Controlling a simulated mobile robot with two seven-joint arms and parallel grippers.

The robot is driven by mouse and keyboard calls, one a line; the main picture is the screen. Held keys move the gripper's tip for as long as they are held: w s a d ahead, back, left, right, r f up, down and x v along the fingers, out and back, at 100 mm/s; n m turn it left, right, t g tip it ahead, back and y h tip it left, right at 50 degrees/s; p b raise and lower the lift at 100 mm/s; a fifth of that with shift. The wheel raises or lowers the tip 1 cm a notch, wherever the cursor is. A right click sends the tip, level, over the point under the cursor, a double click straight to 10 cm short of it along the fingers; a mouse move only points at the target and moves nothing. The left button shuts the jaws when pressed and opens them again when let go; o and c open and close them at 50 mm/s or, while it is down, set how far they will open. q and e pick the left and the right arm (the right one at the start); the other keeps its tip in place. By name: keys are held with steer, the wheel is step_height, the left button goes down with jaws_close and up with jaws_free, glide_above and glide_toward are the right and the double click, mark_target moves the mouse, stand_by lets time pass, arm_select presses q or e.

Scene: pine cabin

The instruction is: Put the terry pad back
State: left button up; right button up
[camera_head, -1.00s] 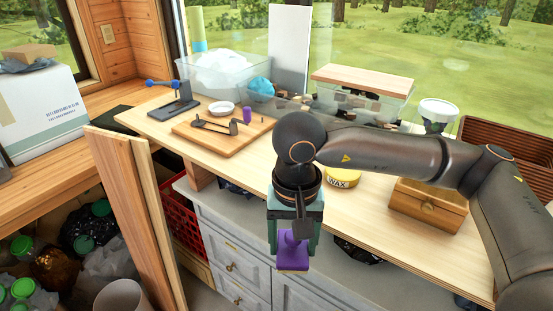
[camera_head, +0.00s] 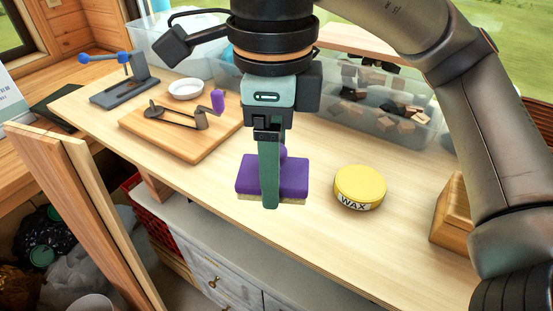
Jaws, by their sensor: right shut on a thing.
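The terry pad (camera_head: 294,174) is a purple block with a knob on top and a tan fuzzy underside. My right gripper (camera_head: 270,200) points down and is shut on it, with a green finger in front of the pad. The pad appears over the front part of the pale wooden worktop (camera_head: 224,221), left of the yellow wax tin (camera_head: 360,187). I cannot tell whether its underside touches the worktop. My left gripper is not in view.
A wooden board with a purple-handled crank tool (camera_head: 180,137) lies to the left, near a white dish (camera_head: 186,89) and a grey stand with a blue handle (camera_head: 124,85). A clear bin of wood blocks (camera_head: 400,135) stands behind. A wooden box (camera_head: 453,218) is at right.

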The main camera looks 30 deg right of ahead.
steer(key=shift+w+d+r, duration=0.1)
steer(key=shift+d, duration=0.05)
steer(key=shift+m, duration=0.3)
steer(key=w+d+f, duration=0.2)
steer(key=w, duration=0.1)
steer(key=w+d+f, duration=0.2)
steer(key=w+f, duration=0.1)
steer(key=w, duration=0.1)
steer(key=w+d+f, duration=0.2)
steer(key=w+f, duration=0.1)
steer(key=shift+w, duration=0.25)
steer(key=shift+w+d+f, duration=0.3)
steer(key=shift+w+f, duration=0.2)
steer(key=shift+f, duration=0.15)
steer(key=f, duration=0.3)
steer(key=shift+w+d+f, duration=0.15)
steer(key=shift+w+f, duration=0.05)
steer(key=shift+f, duration=0.15)
steer(key=o, duration=0.7)
steer(key=shift+f, duration=0.15)
steer(key=o, duration=0.5)
